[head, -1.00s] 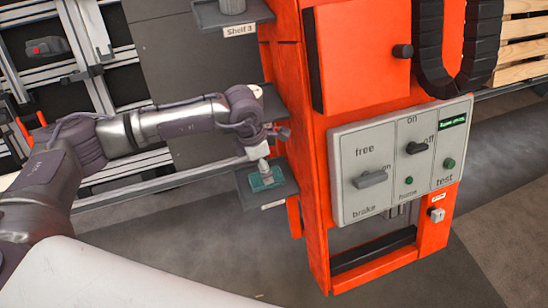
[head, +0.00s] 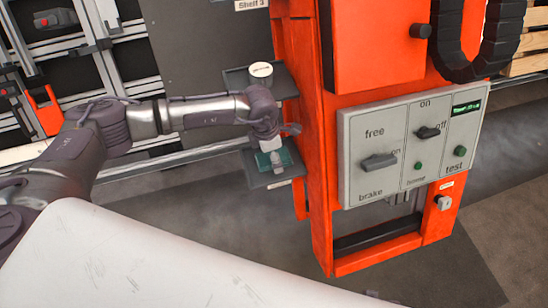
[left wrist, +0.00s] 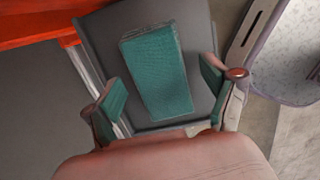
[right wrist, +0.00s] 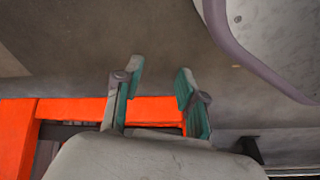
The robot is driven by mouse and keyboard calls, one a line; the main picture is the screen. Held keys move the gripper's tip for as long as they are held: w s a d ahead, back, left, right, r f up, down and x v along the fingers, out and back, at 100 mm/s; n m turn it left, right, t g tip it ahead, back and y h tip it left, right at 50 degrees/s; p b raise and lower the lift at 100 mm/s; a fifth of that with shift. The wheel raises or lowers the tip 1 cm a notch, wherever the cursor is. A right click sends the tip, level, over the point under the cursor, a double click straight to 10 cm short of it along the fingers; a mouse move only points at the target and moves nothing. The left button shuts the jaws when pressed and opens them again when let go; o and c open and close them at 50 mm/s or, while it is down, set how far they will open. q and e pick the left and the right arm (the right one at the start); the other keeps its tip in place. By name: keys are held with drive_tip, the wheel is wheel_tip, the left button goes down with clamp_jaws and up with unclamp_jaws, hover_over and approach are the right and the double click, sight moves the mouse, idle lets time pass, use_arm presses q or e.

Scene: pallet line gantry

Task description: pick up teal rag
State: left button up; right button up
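The teal rag (head: 288,156) is a folded block lying on a small dark lower shelf (head: 262,181) on the left side of the orange machine. In the left wrist view the rag (left wrist: 157,75) lies flat on the shelf (left wrist: 98,40). My left gripper (head: 272,162) is just above the rag and partly hides it in the head view. In the left wrist view its fingers (left wrist: 160,88) are spread wide, with the rag seen between and beyond them. My right gripper (right wrist: 158,88) is open and empty; it is not in the head view.
A second shelf (head: 236,80) with a white-topped can (head: 260,71) is above the rag, close to my left wrist. The orange machine (head: 306,130) stands right beside the shelves. Its grey control panel (head: 400,165) faces me. Open floor lies in front.

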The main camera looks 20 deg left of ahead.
sight(268, 157)
use_arm(q)
drive_tip(key=c, duration=1)
drive_tip(key=shift+r, duration=0.1)
drive_tip(key=shift+a+r, duration=0.2)
drive_tip(key=shift+r, duration=0.3)
wheel_tip(268, 157, up, 6)
drive_tip(key=shift+f+p, duration=0.25)
drive_tip(key=shift+p, duration=0.1)
drive_tip(key=shift+s+a+r, duration=0.2)
drive_tip(key=shift+s+a, duration=0.15)
drive_tip(key=shift+a, duration=0.1)
drive_tip(key=shift+s+a, duration=1.75)
drive_tip(key=shift+a, duration=0.8)
drive_tip(key=shift+s+a, duration=1.75)
drive_tip(key=shift+a, duration=0.8)
drive_tip(key=shift+s+a, duration=1.75)
drive_tip(key=shift+a, duration=0.8)
use_arm(e)
drive_tip(key=shift+s+f, duration=0.25)
